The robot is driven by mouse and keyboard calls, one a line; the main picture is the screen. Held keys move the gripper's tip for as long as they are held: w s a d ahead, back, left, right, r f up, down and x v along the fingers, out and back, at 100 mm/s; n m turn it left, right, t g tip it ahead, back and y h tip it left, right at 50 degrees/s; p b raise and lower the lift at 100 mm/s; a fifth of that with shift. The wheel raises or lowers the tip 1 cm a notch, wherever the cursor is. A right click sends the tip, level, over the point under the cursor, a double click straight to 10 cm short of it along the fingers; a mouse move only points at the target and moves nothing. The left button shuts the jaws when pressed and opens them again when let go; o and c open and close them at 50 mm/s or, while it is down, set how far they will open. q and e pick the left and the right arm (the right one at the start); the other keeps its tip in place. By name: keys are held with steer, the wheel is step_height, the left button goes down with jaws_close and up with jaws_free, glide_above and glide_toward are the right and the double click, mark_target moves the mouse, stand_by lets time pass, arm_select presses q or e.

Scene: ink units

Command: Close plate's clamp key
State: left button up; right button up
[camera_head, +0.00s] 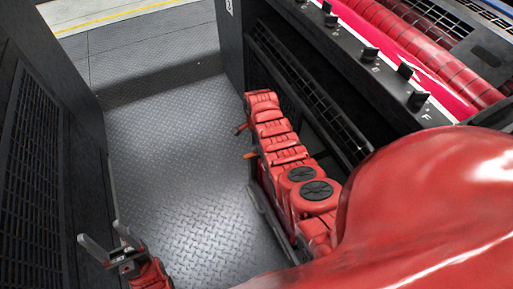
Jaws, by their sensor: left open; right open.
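My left gripper (107,251) is at the lower left, over the metal floor. Its two grey fingers are spread and nothing is between them. I do not see my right gripper. I cannot make out the plate's clamp key for certain. A row of small black knobs (371,54) stands on the dark rail at the upper right, with pale letters beside some of them. The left gripper is far from these knobs.
Red rollers (450,75) lie beyond the knobs. Dark panels (35,150) stand at the left. The diamond-plate floor (180,160) between is clear. A segmented red shape with black round caps (301,174) fills the middle; a large red surface covers the lower right.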

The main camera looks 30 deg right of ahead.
steer(key=shift+f, duration=1.15)
jaws_close()
